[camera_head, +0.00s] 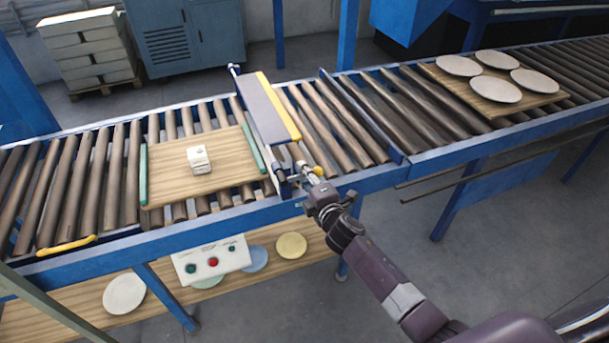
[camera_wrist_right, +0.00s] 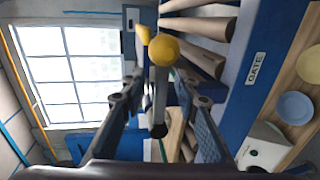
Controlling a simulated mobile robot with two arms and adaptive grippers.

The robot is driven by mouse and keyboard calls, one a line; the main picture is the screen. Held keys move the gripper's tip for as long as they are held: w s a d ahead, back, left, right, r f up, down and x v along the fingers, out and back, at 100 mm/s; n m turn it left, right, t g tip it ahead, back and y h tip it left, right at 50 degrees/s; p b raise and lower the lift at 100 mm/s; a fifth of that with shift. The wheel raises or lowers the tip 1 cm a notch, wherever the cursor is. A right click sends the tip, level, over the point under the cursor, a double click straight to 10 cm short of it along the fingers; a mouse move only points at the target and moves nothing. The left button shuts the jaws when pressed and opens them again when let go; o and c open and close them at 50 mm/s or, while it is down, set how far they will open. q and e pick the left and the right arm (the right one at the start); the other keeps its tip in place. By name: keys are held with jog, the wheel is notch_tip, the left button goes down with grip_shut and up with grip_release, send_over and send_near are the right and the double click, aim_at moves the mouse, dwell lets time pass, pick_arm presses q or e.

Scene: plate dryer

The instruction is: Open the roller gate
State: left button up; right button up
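The roller gate (camera_head: 268,108) is a grey panel with a yellow edge, standing across the blue roller conveyor. A lever with a yellow ball knob (camera_wrist_right: 163,50) is at the conveyor's front side; the knob also shows in the head view (camera_head: 318,171). A "GATE" label (camera_wrist_right: 256,68) is on the blue rail beside it. My right gripper (camera_head: 322,188) is at the lever. In the right wrist view its fingers (camera_wrist_right: 160,110) stand apart on both sides of the grey lever shaft, with a visible gap on each side. My left gripper is not in view.
A wooden board (camera_head: 220,180) with a small white box (camera_head: 198,160) lies on the rollers left of the gate. Another board with several white plates (camera_head: 496,88) lies far right. A control box (camera_head: 211,260) hangs below the front rail. Floor at front right is clear.

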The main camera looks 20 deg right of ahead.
jog(key=shift+s, duration=0.1)
jog(key=shift+s, duration=0.2)
jog(key=s+r, duration=0.2)
jog(key=s, duration=0.9)
jog(key=shift+d+r, duration=0.15)
jog(key=shift+r, duration=0.05)
jog(key=shift+s, duration=0.1)
